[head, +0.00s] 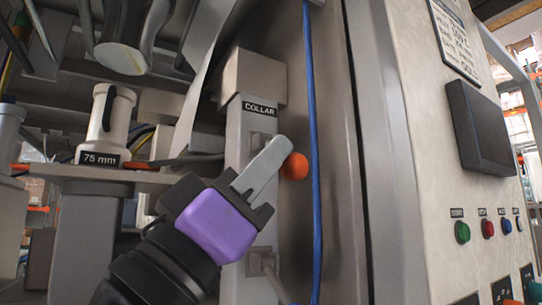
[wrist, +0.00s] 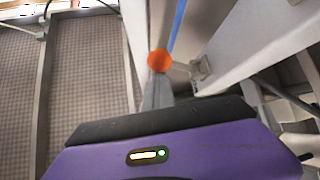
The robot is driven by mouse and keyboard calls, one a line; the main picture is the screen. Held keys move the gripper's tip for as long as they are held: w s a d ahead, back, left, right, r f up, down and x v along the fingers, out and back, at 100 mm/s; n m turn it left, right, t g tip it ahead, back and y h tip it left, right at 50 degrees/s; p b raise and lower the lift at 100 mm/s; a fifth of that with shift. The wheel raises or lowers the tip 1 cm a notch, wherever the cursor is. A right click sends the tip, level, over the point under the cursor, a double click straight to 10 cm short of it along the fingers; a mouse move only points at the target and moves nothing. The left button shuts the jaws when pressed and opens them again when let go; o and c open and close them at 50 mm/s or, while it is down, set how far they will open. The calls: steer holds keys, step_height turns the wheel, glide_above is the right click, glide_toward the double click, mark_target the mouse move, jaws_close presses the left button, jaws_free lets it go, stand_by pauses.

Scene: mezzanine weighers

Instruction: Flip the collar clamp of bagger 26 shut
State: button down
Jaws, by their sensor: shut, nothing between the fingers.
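A grey post carries a COLLAR label (head: 260,107) in the head view. The clamp's orange ball knob (head: 295,166) shows just right of my fingers. In the wrist view the knob (wrist: 159,60) sits at the end of a short grey lever (wrist: 181,67) reaching left from a bracket (wrist: 201,72). My gripper (head: 277,148) is shut and empty, its fingers pointing up and right in front of the post. In the wrist view my fingertips (wrist: 157,80) line up with the knob. I cannot tell whether they touch it. In the head view my fingers hide most of the lever. No number 26 is readable.
A blue cable (head: 314,150) runs down just right of the knob. A cabinet with a dark screen (head: 480,128) and coloured buttons (head: 488,229) stands at right. A white cylinder marked 75 mm (head: 108,120) stands on a shelf (head: 75,174) at left.

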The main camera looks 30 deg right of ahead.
steer(key=shift+w+d+f, duration=0.15)
steer(key=shift+f, duration=0.1)
steer(key=b+v, duration=0.1)
steer(key=v, duration=0.6)
steer(key=shift+s+a, duration=0.2)
steer(key=shift+a, duration=0.25)
